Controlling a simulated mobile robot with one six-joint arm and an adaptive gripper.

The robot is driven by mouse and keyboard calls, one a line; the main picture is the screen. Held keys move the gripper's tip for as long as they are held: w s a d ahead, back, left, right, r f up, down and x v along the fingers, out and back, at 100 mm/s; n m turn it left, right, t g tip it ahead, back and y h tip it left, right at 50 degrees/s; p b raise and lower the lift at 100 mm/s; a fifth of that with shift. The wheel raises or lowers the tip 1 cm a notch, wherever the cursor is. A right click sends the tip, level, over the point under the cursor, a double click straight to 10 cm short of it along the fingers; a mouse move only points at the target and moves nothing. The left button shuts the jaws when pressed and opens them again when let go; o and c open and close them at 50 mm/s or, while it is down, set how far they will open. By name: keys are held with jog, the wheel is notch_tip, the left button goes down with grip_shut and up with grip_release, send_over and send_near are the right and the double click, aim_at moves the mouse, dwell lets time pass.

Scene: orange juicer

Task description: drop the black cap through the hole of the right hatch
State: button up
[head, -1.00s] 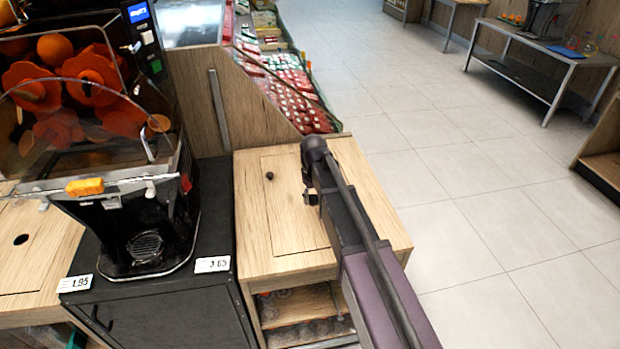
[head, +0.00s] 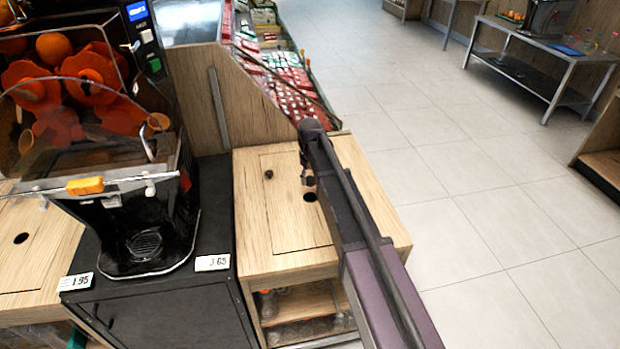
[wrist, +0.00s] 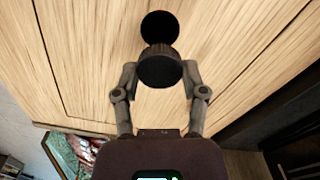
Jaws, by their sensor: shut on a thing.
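The black cap (wrist: 160,69) is between the fingers of my gripper (wrist: 160,80) in the wrist view, and the gripper is shut on it. The right hatch (head: 285,230) is the light wood panel in the top of the right counter. Its round dark hole (head: 310,197) shows just in front of my gripper (head: 307,180) in the head view. In the wrist view the hole (wrist: 159,26) is just above the cap in the picture, and the cap's edge seems to reach it. The cap's height over the wood is hard to tell. The cap is not distinct in the head view.
A small dark object (head: 268,174) lies on the right hatch, left of my gripper. An orange juicer (head: 90,120) stands on the black cabinet (head: 215,230) to the left. Another hatch with a hole (head: 21,239) is at far left. Open floor (head: 480,200) lies to the right.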

jog(key=shift+f+b, duration=1.75)
jog(key=shift+f, duration=0.1)
jog(key=shift+f+b, duration=0.8)
dwell(0.4)
dwell(0.6)
jog(key=o, duration=0.8)
jog(key=shift+c, duration=0.2)
jog(key=shift+o, duration=0.3)
jog(key=shift+r, duration=0.1)
jog(key=shift+r+p, duration=3.45)
jog(key=shift+p, duration=0.1)
